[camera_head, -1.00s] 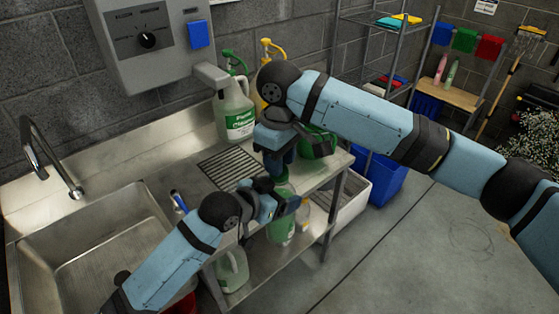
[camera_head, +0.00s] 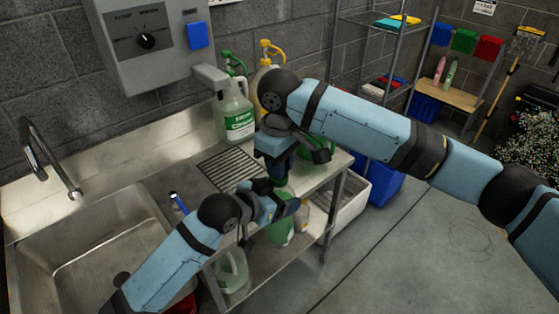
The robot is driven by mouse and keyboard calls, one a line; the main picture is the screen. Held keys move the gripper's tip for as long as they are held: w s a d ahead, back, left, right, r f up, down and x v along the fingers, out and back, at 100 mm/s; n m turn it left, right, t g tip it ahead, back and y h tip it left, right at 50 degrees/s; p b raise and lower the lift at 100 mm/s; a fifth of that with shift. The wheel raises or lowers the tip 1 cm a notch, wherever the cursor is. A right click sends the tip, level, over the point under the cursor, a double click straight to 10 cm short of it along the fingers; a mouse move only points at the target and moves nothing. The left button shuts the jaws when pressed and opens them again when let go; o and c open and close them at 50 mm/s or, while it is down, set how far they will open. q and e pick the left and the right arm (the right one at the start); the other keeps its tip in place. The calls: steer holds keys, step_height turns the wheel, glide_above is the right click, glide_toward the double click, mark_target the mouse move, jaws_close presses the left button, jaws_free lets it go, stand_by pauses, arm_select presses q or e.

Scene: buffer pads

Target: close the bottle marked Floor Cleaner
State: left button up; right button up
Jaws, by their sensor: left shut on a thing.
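A green bottle (camera_head: 280,232) stands upright at the front edge of the steel counter, with its label not readable. My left gripper (camera_head: 280,207) is shut on it around the upper part of its body. My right gripper (camera_head: 279,175) points down right above the bottle's top. Its fingertips and the bottle's mouth and cap are hidden, so I cannot tell whether it is open or shut. A large jug (camera_head: 237,122) with a green label that seems to read Floor Cleaner stands behind, with a green pump (camera_head: 234,63) at its top.
A yellow-topped jug (camera_head: 266,75) and a green container (camera_head: 318,150) stand near my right arm. A drain grate (camera_head: 228,168) lies left of the grippers, beside the sink (camera_head: 95,250). A wall dispenser (camera_head: 150,50) hangs above. A pale jug (camera_head: 232,272) sits on the lower shelf.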

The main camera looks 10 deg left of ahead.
steer(key=shift+f, duration=0.15)
steer(key=shift+r, duration=2.05)
steer(key=o, duration=0.6)
steer(key=shift+c, duration=0.2)
steer(key=o, duration=0.3)
steer(key=shift+r+n, duration=0.1)
steer(key=shift+n, duration=0.3)
steer(key=shift+o, duration=0.3)
steer(key=n, duration=0.3)
steer(key=shift+r, duration=0.35)
steer(key=n, duration=0.4)
steer(key=shift+w+a+r+n, duration=0.1)
steer(key=shift+r+n, duration=0.2)
steer(key=shift+r, duration=0.05)
steer(key=n, duration=0.3)
steer(key=r+n, duration=0.1)
steer(key=n, duration=0.2)
steer(key=shift+n, duration=0.4)
